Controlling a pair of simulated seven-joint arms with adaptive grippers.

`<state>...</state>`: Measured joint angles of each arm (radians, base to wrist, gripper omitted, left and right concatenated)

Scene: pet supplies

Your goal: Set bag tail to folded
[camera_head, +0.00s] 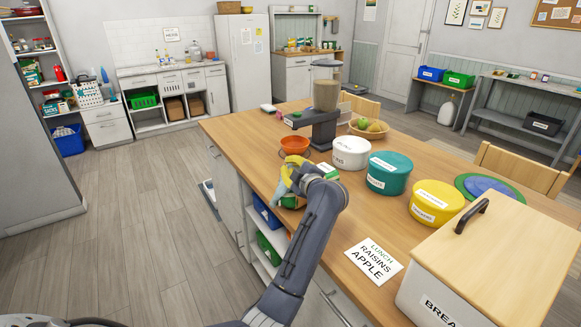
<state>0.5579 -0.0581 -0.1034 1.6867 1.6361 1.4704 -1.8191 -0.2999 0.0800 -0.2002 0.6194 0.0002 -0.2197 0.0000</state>
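My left gripper (296,177) is over the near edge of the wooden counter, just in front of an orange bowl. A yellow piece (293,163) and a pale grey-green piece (281,190) show at the gripper. They may be parts of the bag, but I cannot tell its outline or how its tail lies. A green and white piece (328,167) shows just behind the wrist. The wrist hides the fingertips, so I cannot tell whether the gripper is open or shut. My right gripper is not in view.
Near the gripper are the orange bowl (295,143), a dark dispenser (324,115) and white (350,158), teal (389,180) and yellow (437,207) labelled tubs. A card (374,260) and a bread box (425,290) are nearer. The counter's far left end is fairly clear.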

